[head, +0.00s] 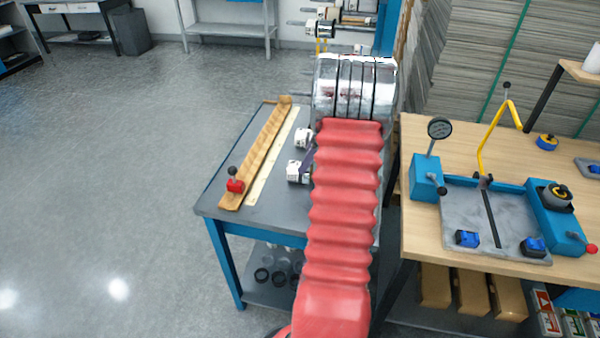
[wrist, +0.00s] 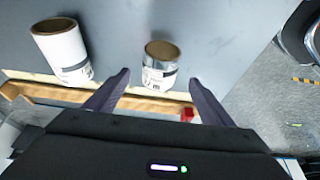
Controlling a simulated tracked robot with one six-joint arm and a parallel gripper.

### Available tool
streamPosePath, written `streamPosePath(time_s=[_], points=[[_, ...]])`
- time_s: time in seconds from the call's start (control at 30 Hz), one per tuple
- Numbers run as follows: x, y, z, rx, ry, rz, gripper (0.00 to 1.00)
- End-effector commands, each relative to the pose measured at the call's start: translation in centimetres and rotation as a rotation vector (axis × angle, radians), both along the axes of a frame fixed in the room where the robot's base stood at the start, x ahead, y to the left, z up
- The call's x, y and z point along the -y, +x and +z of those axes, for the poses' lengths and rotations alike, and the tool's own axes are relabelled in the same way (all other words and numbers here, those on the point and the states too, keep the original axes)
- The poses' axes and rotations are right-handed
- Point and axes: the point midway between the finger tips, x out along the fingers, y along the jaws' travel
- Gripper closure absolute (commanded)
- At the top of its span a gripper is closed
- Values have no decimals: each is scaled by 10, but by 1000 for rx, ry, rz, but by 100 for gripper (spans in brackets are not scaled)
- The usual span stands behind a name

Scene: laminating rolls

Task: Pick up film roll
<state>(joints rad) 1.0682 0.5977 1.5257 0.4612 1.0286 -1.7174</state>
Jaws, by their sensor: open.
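Two film rolls lie on the grey table top. In the wrist view, a longer white roll (wrist: 64,50) with a brown cardboard core is at the upper left. A shorter, shiny roll (wrist: 159,66) with a label is near the middle, just beyond the gap between my fingers. My gripper (wrist: 158,92) is open and empty, its two dark fingers apart, with the shorter roll ahead and the longer roll outside the left finger. In the head view, white rolls (head: 296,172) show at the left of my red arm, which partly covers them; a dark finger shows beside them.
The grey table (head: 225,200) holds a long wooden trough (head: 258,150) and a red knobbed stop (head: 235,185). A wooden bench (head: 420,255) with a blue clamping fixture (head: 425,178) stands close on the right. The floor at left is open.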

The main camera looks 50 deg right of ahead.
Motion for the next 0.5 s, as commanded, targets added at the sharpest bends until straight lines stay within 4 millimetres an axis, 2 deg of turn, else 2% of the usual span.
streamPosePath(time_s=[0.2, 0.5], points=[[-5, 10, -25, -1, 1, 2, 24], [-5, 11, -28, 1, -1, 1, 24]])
